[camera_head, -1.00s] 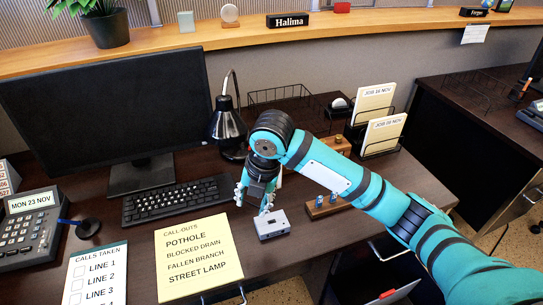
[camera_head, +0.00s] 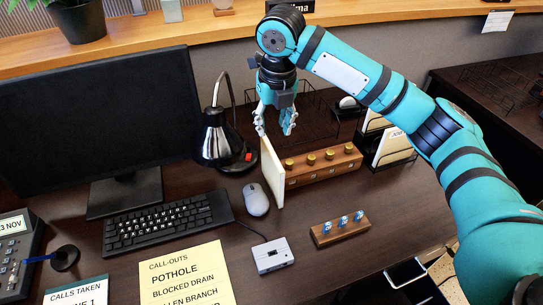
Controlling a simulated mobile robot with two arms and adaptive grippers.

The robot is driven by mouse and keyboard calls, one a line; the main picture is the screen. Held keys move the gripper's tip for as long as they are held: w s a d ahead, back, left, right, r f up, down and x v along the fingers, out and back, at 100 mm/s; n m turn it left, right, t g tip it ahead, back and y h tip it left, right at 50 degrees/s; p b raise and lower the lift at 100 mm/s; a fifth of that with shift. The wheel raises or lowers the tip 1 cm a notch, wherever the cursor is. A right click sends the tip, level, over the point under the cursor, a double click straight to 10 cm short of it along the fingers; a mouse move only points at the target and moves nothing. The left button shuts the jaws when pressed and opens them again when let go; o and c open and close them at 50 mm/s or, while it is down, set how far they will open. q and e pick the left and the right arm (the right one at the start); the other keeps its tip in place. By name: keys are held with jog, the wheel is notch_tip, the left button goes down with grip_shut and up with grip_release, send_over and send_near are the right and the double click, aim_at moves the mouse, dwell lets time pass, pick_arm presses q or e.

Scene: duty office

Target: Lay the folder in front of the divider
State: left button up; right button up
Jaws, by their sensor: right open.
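My right gripper (camera_head: 275,130) is open, pointing down with empty space between its fingers. Its fingertips are close above the top edge of a thin cream upright panel (camera_head: 272,175); I cannot tell whether they touch it. The panel stands on the desk at the left end of a wooden block with brass knobs (camera_head: 322,167), and may be the divider. White job folders (camera_head: 390,148) stand in a black wire rack at the right, partly hidden behind my right arm. I cannot tell which folder is meant. My left gripper is not in view.
A black lamp (camera_head: 219,137), monitor (camera_head: 100,115) and keyboard (camera_head: 165,218) fill the left. In front of the panel are a mouse (camera_head: 256,199), a small grey device (camera_head: 272,255) and a wooden stand with blue pieces (camera_head: 340,229). Some desk between them is bare.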

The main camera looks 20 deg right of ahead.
aim_at(271, 154)
jog(key=shift+w+d+f, duration=0.1)
jog(key=shift+w+f, duration=0.15)
jog(key=shift+f, duration=0.5)
jog(key=f, duration=0.7)
jog(key=shift+w, duration=0.3)
jog(key=shift+w+f, duration=0.25)
jog(key=shift+f, duration=1)
jog(key=shift+w+f, duration=0.1)
jog(key=shift+f, duration=0.35)
jog(key=shift+w+f, duration=0.1)
jog(key=shift+f, duration=0.2)
jog(key=f, duration=0.1)
jog(key=w+f, duration=0.1)
jog(key=f, duration=0.1)
jog(key=shift+d+f, duration=0.15)
jog(key=shift+f, duration=0.45)
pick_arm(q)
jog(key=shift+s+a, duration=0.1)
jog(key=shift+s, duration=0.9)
pick_arm(e)
grip_shut()
